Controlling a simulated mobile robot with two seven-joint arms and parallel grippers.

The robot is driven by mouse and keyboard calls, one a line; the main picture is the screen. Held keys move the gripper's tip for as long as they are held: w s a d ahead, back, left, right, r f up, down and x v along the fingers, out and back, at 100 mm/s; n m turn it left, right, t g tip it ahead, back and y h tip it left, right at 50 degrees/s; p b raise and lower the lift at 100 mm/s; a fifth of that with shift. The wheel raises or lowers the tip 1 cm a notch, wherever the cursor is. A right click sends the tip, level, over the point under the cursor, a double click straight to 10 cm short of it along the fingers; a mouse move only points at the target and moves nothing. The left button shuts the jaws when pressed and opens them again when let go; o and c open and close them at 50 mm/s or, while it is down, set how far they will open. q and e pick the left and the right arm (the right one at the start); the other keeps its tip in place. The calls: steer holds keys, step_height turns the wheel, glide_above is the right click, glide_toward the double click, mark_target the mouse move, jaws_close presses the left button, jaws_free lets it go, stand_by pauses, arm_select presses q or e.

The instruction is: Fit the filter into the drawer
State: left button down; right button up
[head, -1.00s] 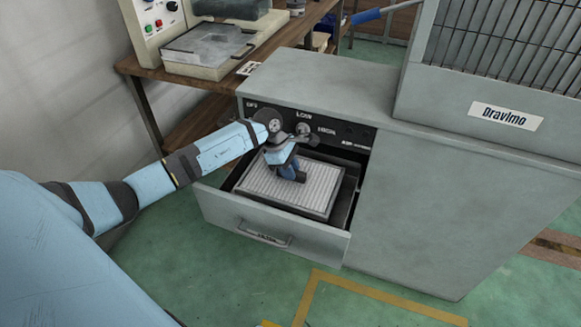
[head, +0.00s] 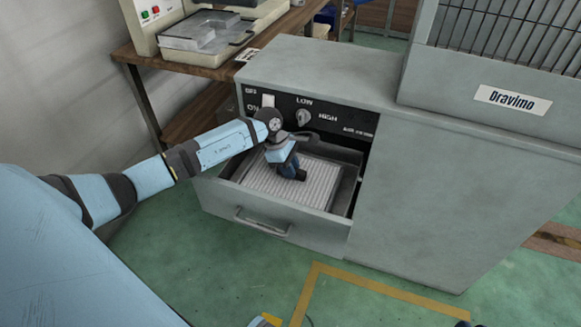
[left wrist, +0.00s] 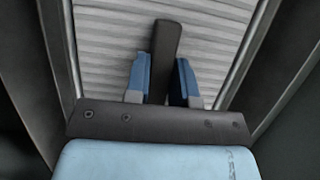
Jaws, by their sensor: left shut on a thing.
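The filter (head: 262,183) is a flat, pale, ribbed panel with a dark grip. It lies inside the open grey drawer (head: 220,210), seemingly level, and the drawer front hides its near edge. My left gripper (head: 290,174) points down over the filter's middle. In the left wrist view the ribbed filter (left wrist: 105,60) fills the gap between dark drawer walls. There the blue fingers of my left gripper (left wrist: 163,85) are shut on the dark grip (left wrist: 166,45). Whether the filter rests on the drawer floor is hidden.
The grey cabinet (head: 420,200) holds the drawer, with a switch (head: 268,101) and a knob (head: 303,118) above it. A wooden bench (head: 150,65) with equipment stands behind at left. The green floor in front is open, with a yellow line (head: 385,290).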

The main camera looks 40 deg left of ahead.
arm_select(q)
steer(key=c, duration=0.9)
jaws_free()
arm_select(e)
steer(key=shift+f, duration=0.1)
arm_select(q)
steer(key=p+v, duration=0.1)
steer(key=v, duration=0.6)
steer(key=shift+p, duration=0.3)
steer(key=p+v, duration=0.1)
steer(key=v, duration=0.6)
arm_select(e)
step_height(320, 180, down, 5)
steer(key=s+d+g+h, duration=0.1)
steer(key=s+d+g, duration=0.1)
steer(key=shift+d+g+h, duration=0.2)
steer(key=shift+g+h, duration=0.1)
steer(key=shift+w+r, duration=0.1)
steer(key=shift+r, duration=0.1)
